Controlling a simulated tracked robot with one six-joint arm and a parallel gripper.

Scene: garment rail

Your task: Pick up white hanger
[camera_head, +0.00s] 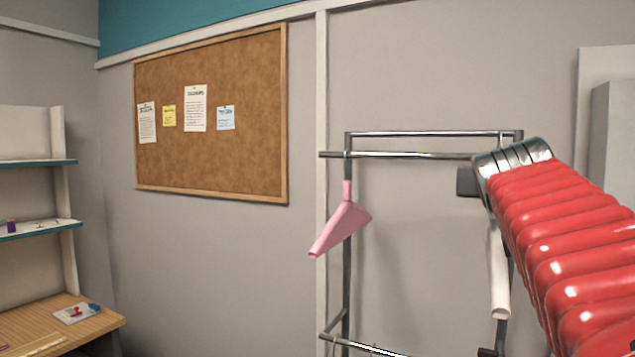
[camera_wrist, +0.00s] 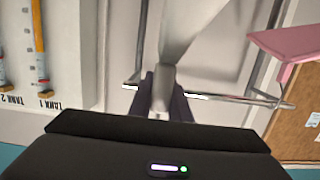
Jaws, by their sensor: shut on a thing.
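The white hanger (camera_wrist: 190,25) is in the wrist view, running up from between the fingers. My gripper (camera_wrist: 164,95) is shut on its narrow neck, with a dark finger on each side. In the head view, the lower part of the white hanger (camera_head: 498,272) shows at the right of the rail, partly behind my red arm. My arm hides the grip in that view. The metal rail (camera_wrist: 205,97) passes close by the fingers in the wrist view. I cannot tell whether the hanger's hook still rests on it.
A pink hanger (camera_head: 340,228) hangs near the left end of the garment rail (camera_head: 415,155); it also shows in the wrist view (camera_wrist: 287,42). A corkboard (camera_head: 235,120) is on the wall behind. A desk (camera_head: 60,325) and shelves (camera_head: 40,162) stand at left.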

